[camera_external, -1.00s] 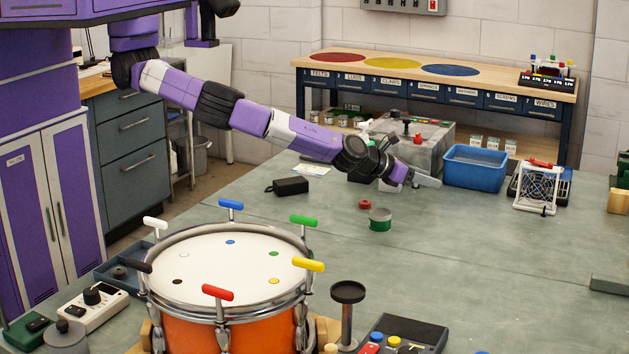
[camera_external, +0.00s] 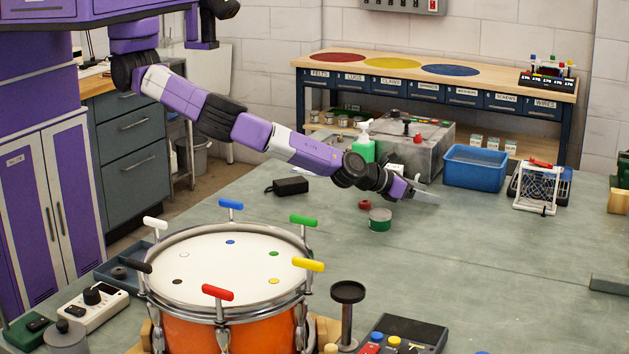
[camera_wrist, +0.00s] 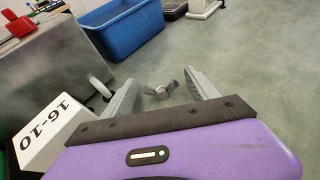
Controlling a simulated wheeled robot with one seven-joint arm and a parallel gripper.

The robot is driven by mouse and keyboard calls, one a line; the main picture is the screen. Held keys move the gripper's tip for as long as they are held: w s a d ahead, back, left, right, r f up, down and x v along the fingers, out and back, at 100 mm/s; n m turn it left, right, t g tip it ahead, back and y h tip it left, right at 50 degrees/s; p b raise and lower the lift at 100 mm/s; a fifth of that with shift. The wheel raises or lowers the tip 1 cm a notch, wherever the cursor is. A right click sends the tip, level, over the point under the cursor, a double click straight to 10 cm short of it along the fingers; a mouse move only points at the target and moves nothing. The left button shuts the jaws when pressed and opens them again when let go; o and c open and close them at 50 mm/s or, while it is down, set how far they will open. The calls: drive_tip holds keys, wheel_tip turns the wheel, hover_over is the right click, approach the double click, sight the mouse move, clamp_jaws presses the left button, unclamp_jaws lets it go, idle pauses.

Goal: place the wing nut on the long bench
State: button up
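A small grey metal wing nut (camera_wrist: 161,91) shows in the wrist view between and just beyond my gripper's fingertips. It appears to lie on the long grey-green bench (camera_external: 500,260), though its exact height is hard to judge. My gripper (camera_wrist: 162,84) is open, with one grey finger on each side of the wing nut and a gap to both. In the external view my gripper (camera_external: 424,194) is low over the far part of the bench, and I cannot make out the wing nut there.
A white box marked 16-10 (camera_wrist: 48,132) stands close left of my gripper. Bench right of the tin is clear.

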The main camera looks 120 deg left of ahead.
drive_tip(key=shift+r, duration=0.1)
drive_tip(key=shift+d+r, duration=0.1)
drive_tip(key=p+v, duration=0.1)
drive_tip(key=v, duration=1)
drive_tip(key=shift+s, duration=0.1)
drive_tip(key=shift+o, duration=0.5)
drive_tip(key=shift+s+d, duration=0.25)
drive_tip(key=shift+s, duration=0.05)
